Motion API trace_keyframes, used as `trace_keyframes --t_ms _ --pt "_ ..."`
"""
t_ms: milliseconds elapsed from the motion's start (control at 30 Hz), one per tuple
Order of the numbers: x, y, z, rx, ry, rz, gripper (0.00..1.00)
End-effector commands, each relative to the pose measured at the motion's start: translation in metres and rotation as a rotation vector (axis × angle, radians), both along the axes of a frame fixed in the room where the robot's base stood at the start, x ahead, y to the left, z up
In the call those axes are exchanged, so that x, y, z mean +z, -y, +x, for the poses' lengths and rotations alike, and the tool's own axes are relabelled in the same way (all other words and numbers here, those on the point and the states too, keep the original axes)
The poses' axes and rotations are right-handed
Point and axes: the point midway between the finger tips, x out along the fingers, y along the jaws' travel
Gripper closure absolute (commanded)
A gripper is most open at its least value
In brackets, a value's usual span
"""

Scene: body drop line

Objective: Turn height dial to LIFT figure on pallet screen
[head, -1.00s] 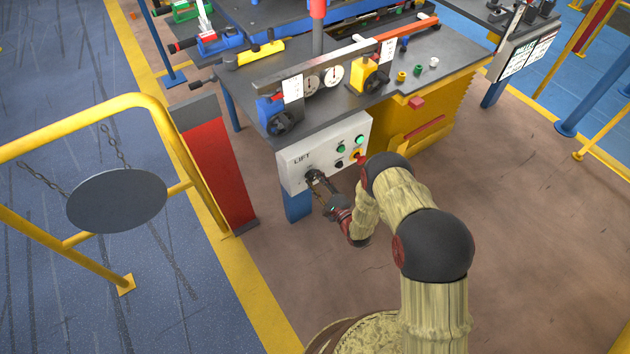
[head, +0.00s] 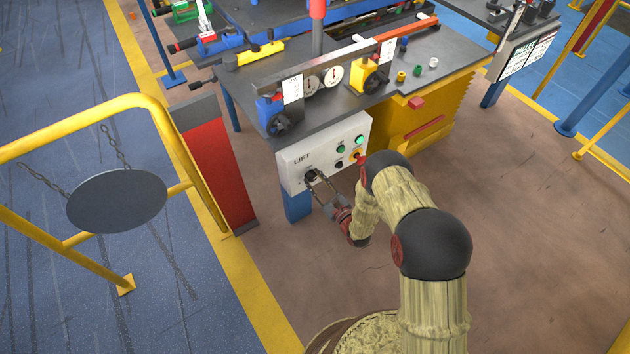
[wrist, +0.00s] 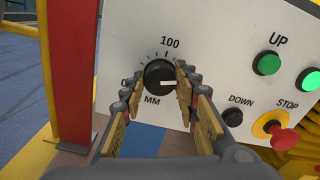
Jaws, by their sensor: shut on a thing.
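The black height dial (wrist: 160,77) sits on the white LIFT panel (wrist: 215,35), with a scale from 0 to 100 MM around it. Its white pointer mark points roughly right in the wrist view. My gripper (wrist: 163,80) has one finger on each side of the dial and is shut on it. In the head view my gripper (head: 312,178) reaches the dial at the panel's lower left. The pallet screen (head: 523,48) stands at the far right of the table; its figure is too small to read.
A red and grey post (head: 215,165) and yellow railing (head: 150,105) stand to the left. Brown floor is clear right of my arm.

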Motion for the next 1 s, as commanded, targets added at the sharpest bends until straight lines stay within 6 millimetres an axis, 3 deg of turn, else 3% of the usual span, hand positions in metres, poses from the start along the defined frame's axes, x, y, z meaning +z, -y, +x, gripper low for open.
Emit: trace_keyframes --t_ms 367,400,733,1000 --pt "-0.0023 0.001 -0.0008 -0.003 -0.007 0.002 0.95" --pt "-0.0023 0.001 -0.0008 -0.003 -0.007 0.002 0.69" --pt "-0.0009 0.0004 -0.0004 -0.001 -0.004 0.003 0.51" --pt "-0.0005 0.0004 -0.0005 0.0 -0.004 0.004 0.51"
